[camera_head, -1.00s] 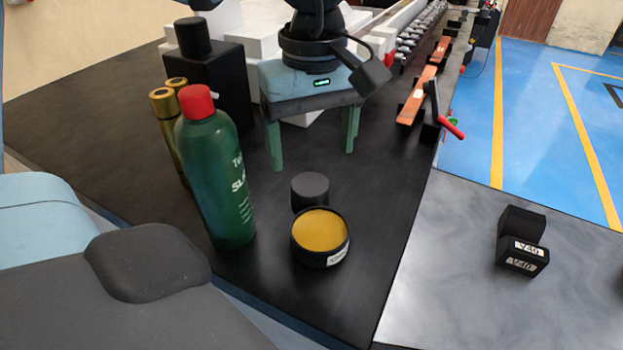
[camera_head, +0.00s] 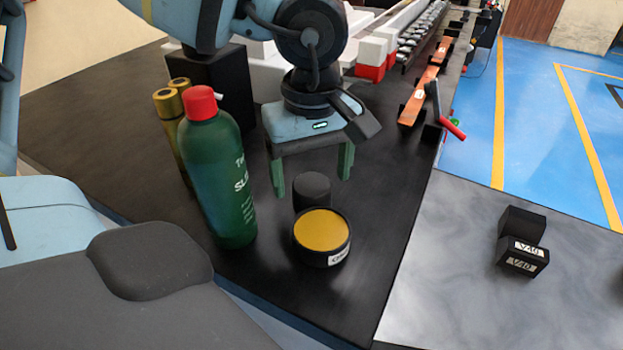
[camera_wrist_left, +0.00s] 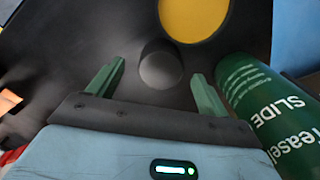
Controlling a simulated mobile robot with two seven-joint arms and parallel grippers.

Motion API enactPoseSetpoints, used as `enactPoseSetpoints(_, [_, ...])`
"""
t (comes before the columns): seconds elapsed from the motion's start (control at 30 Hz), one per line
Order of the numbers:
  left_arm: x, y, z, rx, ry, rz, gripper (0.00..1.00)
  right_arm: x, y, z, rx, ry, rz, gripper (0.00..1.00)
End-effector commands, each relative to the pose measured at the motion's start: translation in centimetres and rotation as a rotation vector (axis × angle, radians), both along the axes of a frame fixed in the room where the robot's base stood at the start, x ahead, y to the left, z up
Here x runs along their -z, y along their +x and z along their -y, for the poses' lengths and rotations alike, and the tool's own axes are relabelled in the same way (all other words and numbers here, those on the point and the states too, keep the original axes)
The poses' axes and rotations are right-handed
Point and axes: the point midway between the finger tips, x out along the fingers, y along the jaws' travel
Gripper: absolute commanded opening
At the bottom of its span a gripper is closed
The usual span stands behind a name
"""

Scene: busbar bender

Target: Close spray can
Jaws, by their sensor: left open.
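A green bottle with white lettering (camera_head: 222,185) stands upright on the black table, a red cap (camera_head: 201,102) on its top; its lettered side also shows in the wrist view (camera_wrist_left: 262,105). A small black cylinder, possibly a cap (camera_head: 312,190), stands to its right, behind a round black tin with a yellow top (camera_head: 321,231). My left gripper (camera_head: 312,184) is open, fingers pointing down. In the wrist view the black cylinder (camera_wrist_left: 161,68) shows between and beyond the fingertips (camera_wrist_left: 158,72); I cannot tell whether they touch it. My right gripper is not in view.
Two gold-capped cylinders (camera_head: 171,100) and a black box-shaped container (camera_head: 222,80) stand behind the bottle. Orange bars (camera_head: 415,100) and a red-handled lever (camera_head: 450,128) are at the back right. Black V40 blocks (camera_head: 522,243) sit on the grey surface at right. The table right of the tin is clear.

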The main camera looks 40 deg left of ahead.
Motion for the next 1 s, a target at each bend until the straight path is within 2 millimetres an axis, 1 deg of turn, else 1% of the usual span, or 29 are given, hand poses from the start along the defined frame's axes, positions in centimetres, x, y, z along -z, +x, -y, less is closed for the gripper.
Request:
enactPoseSetpoints(0.1, [1.7, -0.1, -0.1, -0.001, 0.000, -0.003, 0.79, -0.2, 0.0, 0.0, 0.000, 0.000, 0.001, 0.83])
enactPoseSetpoints(0.2, [2.5, -0.1, -0.1, 0.001, 0.001, 0.000, 0.79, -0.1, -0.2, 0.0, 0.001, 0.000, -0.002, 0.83])
enactPoseSetpoints(0.33, [2.9, -0.1, 0.0, 0.000, 0.000, 0.001, 0.79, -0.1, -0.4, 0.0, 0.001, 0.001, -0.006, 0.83])
enactPoseSetpoints(0.6, [2.8, -0.1, -0.1, 0.000, 0.000, 0.001, 0.79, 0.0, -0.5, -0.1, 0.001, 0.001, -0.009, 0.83])
enactPoseSetpoints(0.67, [2.8, -0.1, -0.1, 0.000, 0.000, 0.001, 0.72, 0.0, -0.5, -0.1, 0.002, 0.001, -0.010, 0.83])
enactPoseSetpoints(0.93, [2.8, -0.1, -0.1, 0.000, 0.000, 0.001, 0.37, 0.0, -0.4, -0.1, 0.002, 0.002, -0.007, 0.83])
enactPoseSetpoints(0.97, [2.8, -0.1, -0.1, 0.000, 0.000, 0.001, 0.33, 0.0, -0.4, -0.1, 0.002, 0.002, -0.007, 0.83])
enactPoseSetpoints(1.0, [2.8, -0.1, -0.1, 0.000, 0.000, 0.001, 0.31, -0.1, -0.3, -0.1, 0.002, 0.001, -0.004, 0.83])
